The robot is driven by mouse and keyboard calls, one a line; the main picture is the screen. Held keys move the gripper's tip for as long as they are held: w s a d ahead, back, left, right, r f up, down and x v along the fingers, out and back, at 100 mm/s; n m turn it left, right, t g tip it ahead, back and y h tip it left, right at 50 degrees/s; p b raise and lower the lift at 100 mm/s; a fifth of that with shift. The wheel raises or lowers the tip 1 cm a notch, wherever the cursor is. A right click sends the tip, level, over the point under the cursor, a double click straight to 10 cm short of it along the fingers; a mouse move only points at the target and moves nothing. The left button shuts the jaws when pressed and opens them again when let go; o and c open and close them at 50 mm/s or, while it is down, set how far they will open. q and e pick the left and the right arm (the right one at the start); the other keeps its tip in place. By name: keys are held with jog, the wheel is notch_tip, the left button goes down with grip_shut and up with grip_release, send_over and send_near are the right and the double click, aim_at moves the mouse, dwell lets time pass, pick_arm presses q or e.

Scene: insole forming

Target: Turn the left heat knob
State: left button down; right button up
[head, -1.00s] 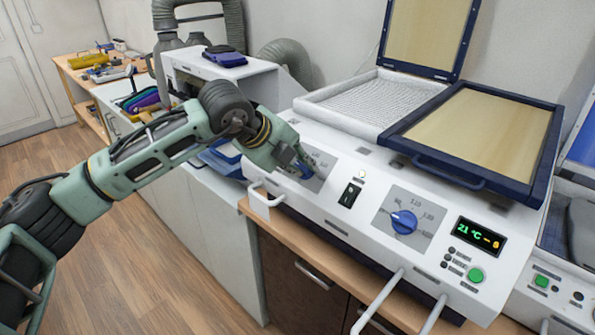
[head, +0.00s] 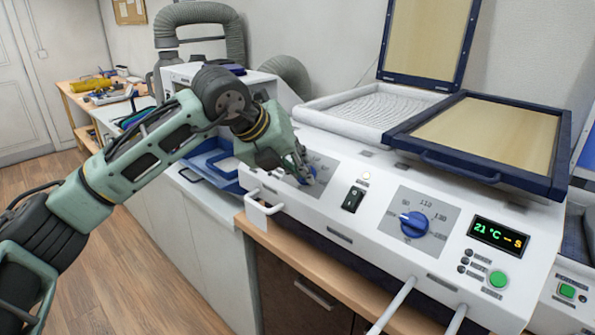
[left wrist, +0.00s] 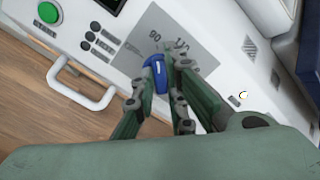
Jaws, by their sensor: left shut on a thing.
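The left heat knob is blue and sits on a grey dial plate on the front panel of the white forming machine (head: 340,237). In the head view only a bit of the knob (head: 307,180) shows behind my fingers. In the left wrist view the knob (left wrist: 155,74) is between my finger tips, with dial numbers beside it. My left gripper (head: 302,168), also seen in the left wrist view (left wrist: 163,72), is shut on the knob. The fingers hide part of the knob and dial. My right gripper is not in view.
A second blue knob (head: 414,224), a black rocker switch (head: 353,199), a display (head: 498,235) reading 21 °C and a green button (head: 498,279) are further right. A white handle (head: 264,205) juts out below my gripper. Open frames stand above the panel.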

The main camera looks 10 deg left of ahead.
pick_arm(q)
jog(key=shift+f, duration=0.1)
dwell(0.3)
jog(key=c, duration=1.8)
grip_release()
jog(key=v, duration=1.2)
